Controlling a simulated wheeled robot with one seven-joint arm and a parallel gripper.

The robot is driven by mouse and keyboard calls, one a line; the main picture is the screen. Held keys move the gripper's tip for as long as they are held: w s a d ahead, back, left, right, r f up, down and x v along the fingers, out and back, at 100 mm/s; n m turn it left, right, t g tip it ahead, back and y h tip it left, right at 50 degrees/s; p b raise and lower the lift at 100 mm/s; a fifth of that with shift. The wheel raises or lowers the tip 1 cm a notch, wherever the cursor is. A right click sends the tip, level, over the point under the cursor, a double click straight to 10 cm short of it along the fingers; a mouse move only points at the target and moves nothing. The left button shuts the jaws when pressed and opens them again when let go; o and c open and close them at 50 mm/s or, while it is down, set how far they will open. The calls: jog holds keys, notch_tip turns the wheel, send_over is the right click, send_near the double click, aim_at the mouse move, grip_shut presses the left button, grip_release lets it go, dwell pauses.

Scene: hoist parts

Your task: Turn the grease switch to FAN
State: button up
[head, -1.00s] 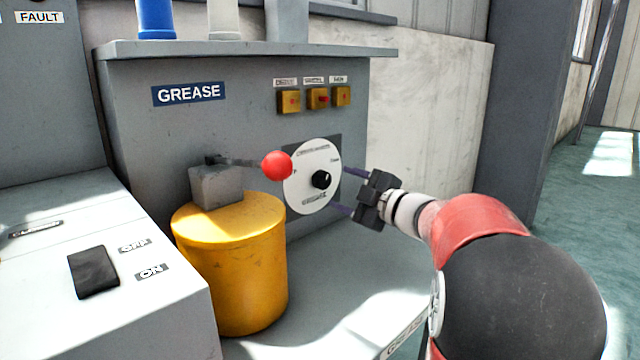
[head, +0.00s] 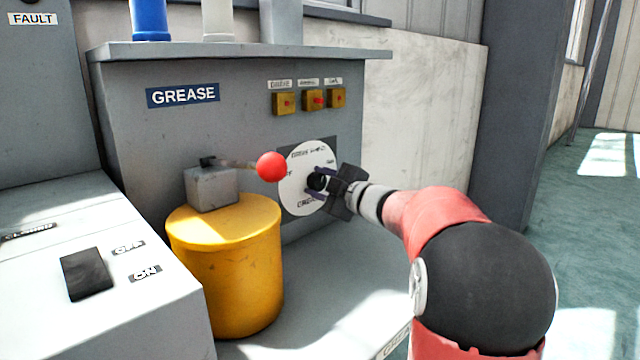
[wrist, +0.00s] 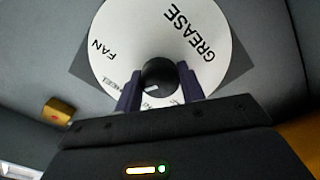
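The grease switch is a round white dial (head: 296,200) on the grey cabinet, with a black knob (head: 316,182) at its centre. The wrist view shows the dial turned, with the knob (wrist: 158,74) between my two dark fingers, close against both sides. FAN (wrist: 117,50) reads at the dial's upper left there, and GREASE at upper right. The knob's white mark points down in that view, towards a partly hidden label, not at FAN. My gripper (head: 318,184) reaches the dial from the right and appears shut on the knob. OFF is hidden in the wrist view.
A red ball-ended lever (head: 271,167) sticks out just left of the dial, above a yellow drum (head: 228,270). Several yellow button boxes (head: 314,101) sit above the dial. A white console (head: 150,320) stands front left. Floor is open at the right.

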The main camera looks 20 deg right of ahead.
jog(key=c, duration=0.3)
jog(key=shift+r+p, duration=0.15)
jog(key=shift+p, duration=0.35)
jog(key=shift+m+p, duration=0.4)
jog(key=m+p, duration=0.2)
jog(key=p, duration=0.1)
jog(key=shift+r, duration=0.2)
jog(key=m+p, duration=0.4)
jog(key=p, duration=0.1)
jog(key=shift+f, duration=0.1)
jog(key=shift+f+m+p, duration=0.15)
jog(key=shift+m+p, duration=0.75)
jog(key=shift+p, duration=0.25)
jog(key=shift+f, duration=0.1)
